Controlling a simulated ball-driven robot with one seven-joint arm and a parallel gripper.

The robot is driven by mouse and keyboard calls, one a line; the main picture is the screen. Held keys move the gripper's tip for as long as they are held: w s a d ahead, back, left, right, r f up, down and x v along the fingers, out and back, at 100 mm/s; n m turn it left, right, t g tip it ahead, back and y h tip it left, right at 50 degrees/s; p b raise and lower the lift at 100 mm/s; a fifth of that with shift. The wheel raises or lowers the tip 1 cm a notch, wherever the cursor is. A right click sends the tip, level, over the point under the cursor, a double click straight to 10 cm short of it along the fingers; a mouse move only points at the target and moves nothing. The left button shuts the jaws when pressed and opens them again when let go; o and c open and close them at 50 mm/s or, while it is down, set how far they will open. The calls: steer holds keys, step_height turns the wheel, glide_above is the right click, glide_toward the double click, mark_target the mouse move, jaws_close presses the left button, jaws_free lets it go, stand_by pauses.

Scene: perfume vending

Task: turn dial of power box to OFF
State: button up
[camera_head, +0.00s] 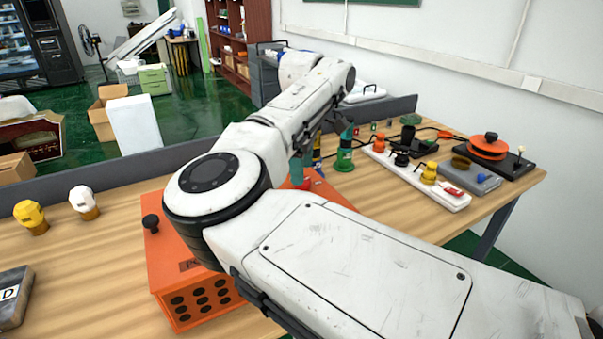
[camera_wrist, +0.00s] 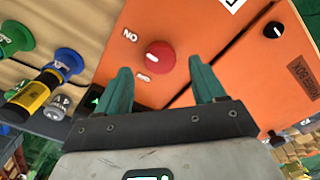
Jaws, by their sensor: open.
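The orange power box (camera_head: 160,262) sits on the wooden table, its middle hidden behind my arm in the head view. In the wrist view its orange face (camera_wrist: 215,25) carries a round red dial (camera_wrist: 160,54) with a small white mark on its left part. White lettering stands beside the dial, one label (camera_wrist: 131,36) reading as a turned "ON" and a shorter, unclear one (camera_wrist: 143,77) below. My gripper (camera_wrist: 161,68) is open, its two green fingers on either side of the dial with gaps showing. Contact is not visible. In the head view its green fingers (camera_head: 300,167) are partly hidden.
A black knob (camera_wrist: 273,31) sits on the orange surface at right. A blue and yellow cylinder (camera_wrist: 32,95) and a green piece (camera_wrist: 14,38) stand left of the box. A white strip (camera_head: 413,182) with colored knobs lies at right. Yellow (camera_head: 30,216) and white (camera_head: 83,202) pieces stand left.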

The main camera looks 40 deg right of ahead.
steer(key=shift+f, duration=1.5)
steer(key=c, duration=1.1)
